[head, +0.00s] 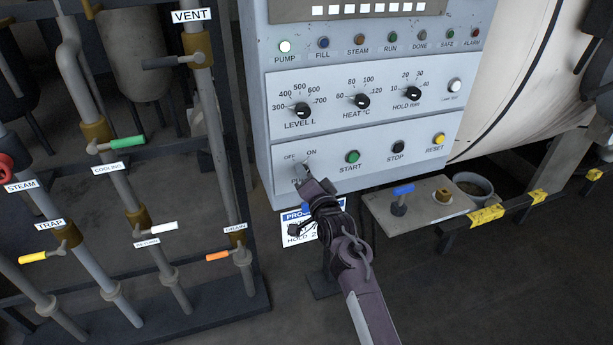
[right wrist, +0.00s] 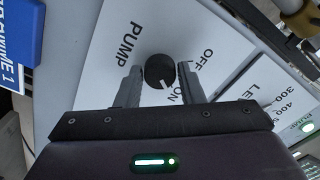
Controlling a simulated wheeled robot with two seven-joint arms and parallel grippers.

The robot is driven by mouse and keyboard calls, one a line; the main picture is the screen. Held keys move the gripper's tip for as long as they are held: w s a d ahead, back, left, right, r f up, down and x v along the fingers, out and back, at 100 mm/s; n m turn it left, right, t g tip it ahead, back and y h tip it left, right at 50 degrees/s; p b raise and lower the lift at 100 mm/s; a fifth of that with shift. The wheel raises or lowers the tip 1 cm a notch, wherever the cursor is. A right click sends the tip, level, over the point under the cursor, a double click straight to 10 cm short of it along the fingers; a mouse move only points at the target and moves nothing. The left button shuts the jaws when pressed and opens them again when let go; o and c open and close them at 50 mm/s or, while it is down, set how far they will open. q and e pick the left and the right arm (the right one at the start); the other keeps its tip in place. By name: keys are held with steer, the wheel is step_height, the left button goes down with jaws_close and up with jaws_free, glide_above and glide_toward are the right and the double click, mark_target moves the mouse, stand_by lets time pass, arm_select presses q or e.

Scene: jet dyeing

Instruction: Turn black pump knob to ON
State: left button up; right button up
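The black pump knob (right wrist: 160,71) sits on the white panel between the fingertips of my right gripper (right wrist: 159,74) in the right wrist view. Its white mark points toward the ON label (right wrist: 179,95). My right gripper's fingers stand on either side of the knob, with what look like narrow gaps; firm contact does not show. In the head view my right gripper (head: 305,172) reaches the PUMP switch at the lower left of the control panel (head: 335,130) and covers most of the knob. My left gripper is not in view.
START (head: 352,157), STOP (head: 398,147) and RESET (head: 439,139) buttons lie right of the knob. Above are the level, heat and hold dials. The green PUMP lamp (head: 285,46) looks bright. A blue-headed sign (head: 298,216) hangs below; pipes with valves stand at left.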

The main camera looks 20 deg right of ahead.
steer(key=o, duration=0.3)
steer(key=s, duration=0.7)
steer(key=shift+s+d+b, duration=0.15)
steer(key=shift+s+b, duration=0.25)
steer(key=shift+f, duration=0.1)
